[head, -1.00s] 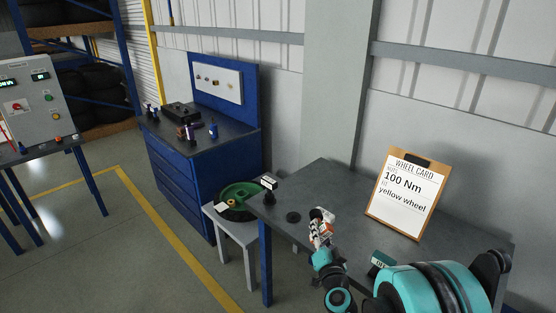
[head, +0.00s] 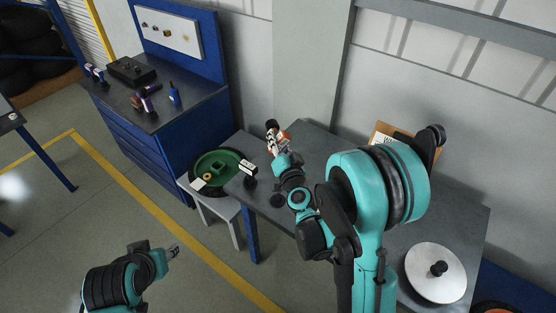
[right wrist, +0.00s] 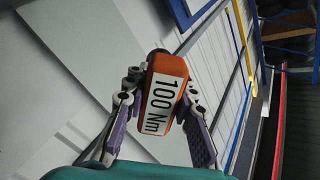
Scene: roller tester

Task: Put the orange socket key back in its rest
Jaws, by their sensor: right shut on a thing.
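The orange socket key (right wrist: 166,95), with a white "100 Nm" label, sits between the fingers of my right gripper (right wrist: 163,100) in the right wrist view. In the head view, the right gripper (head: 279,142) is shut on it and holds it up over the far left part of the grey table; the key is small there and partly covered. A dark round piece (head: 277,200), which may be the rest, lies on the table below and nearer. My left gripper (head: 173,251) is over the floor at lower left, away from the table; its opening is unclear.
A black piece with a white label (head: 248,169) stands at the table's left corner. A green tray (head: 212,168) sits on a stool beside it. The wheel card (head: 385,136) is partly behind my right arm. A white disc (head: 436,272) lies at right. A blue workbench (head: 155,110) stands left.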

